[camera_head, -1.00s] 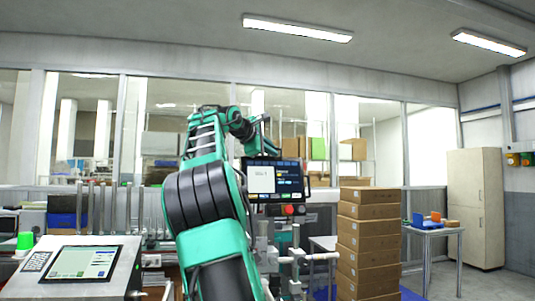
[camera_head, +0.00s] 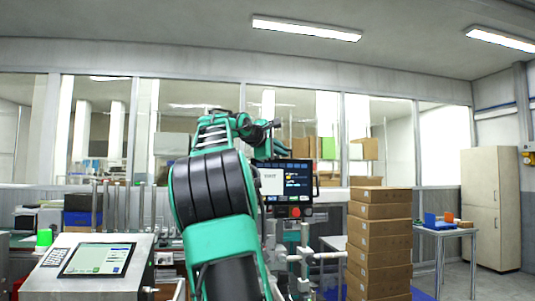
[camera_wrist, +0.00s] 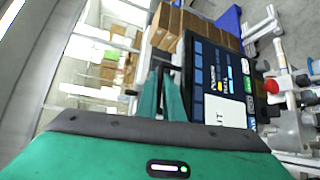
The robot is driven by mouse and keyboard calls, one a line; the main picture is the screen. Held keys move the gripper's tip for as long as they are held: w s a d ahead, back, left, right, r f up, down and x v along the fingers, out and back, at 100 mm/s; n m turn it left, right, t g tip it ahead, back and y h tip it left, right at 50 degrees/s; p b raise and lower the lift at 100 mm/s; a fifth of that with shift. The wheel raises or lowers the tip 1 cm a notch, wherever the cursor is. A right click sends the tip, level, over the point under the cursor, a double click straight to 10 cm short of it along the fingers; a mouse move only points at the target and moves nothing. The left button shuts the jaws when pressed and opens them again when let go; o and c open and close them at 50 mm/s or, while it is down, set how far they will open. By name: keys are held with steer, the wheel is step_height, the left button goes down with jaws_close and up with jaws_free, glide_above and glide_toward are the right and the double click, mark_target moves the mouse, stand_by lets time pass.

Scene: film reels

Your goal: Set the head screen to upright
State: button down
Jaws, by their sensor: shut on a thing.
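The head screen (camera_head: 268,181) is a dark panel with a lit display, a white field and a row of blue keys along its top, on a post right of my arm. It faces me; I cannot tell its exact tilt. In the wrist view the screen (camera_wrist: 217,112) appears turned on its side, with its top edge beside my fingers. My gripper (camera_wrist: 163,92) is shut on a dark part at that top edge, probably a handle; the fingers mostly hide the contact. In the head view my gripper (camera_head: 272,131) is small, just above the screen.
A red knob (camera_head: 296,212) sits below the screen, with pale pipes (camera_head: 304,255) under it. A tall stack of cartons (camera_head: 380,240) stands close on the right. A console with a tablet display (camera_head: 97,260) is at the left. A small table (camera_head: 445,231) stands farther right.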

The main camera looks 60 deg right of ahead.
steer(key=shift+a+f, duration=0.1)
steer(key=shift+a, duration=0.05)
steer(key=c, duration=2.2)
jaws_free()
steer(key=shift+s, duration=0.1)
steer(key=shift+w+v, duration=0.2)
steer(key=shift+v, duration=5.15)
